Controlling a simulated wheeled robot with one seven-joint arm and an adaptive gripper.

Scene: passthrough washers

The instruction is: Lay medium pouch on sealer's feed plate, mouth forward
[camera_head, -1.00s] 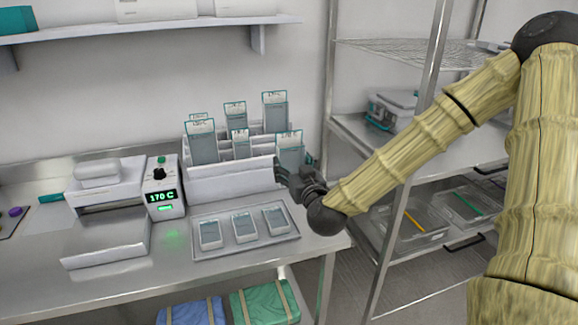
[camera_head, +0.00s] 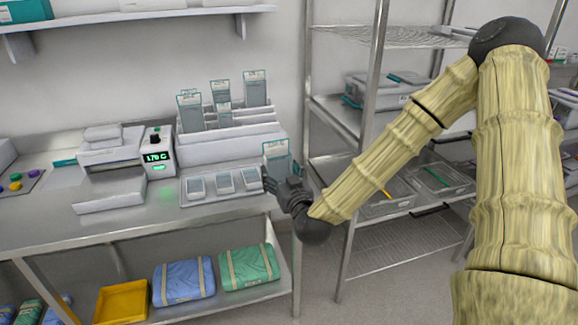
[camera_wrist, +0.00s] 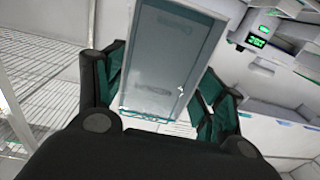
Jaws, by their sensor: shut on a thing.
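My gripper (camera_head: 275,178) is shut on a grey, clear-fronted pouch with a teal edge (camera_head: 277,152). The pouch is held roughly upright at the front right of the rack, beyond the tray's right end. In the wrist view the pouch (camera_wrist: 165,55) stands between the two fingers (camera_wrist: 165,92), and a teal-edged end shows low between them. Which end is the mouth I cannot tell. The white sealer (camera_head: 112,152) stands to the left on the steel bench, its display reading 170 C. Its flat feed plate (camera_head: 108,192) is empty.
A white stepped rack (camera_head: 228,147) holds several pouches. A tray (camera_head: 222,198) with three small pouches lies between my gripper and the feed plate. A wire shelf unit (camera_head: 350,215) stands to the right. Wrapped blue and green packs (camera_head: 248,266) lie on the lower shelf.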

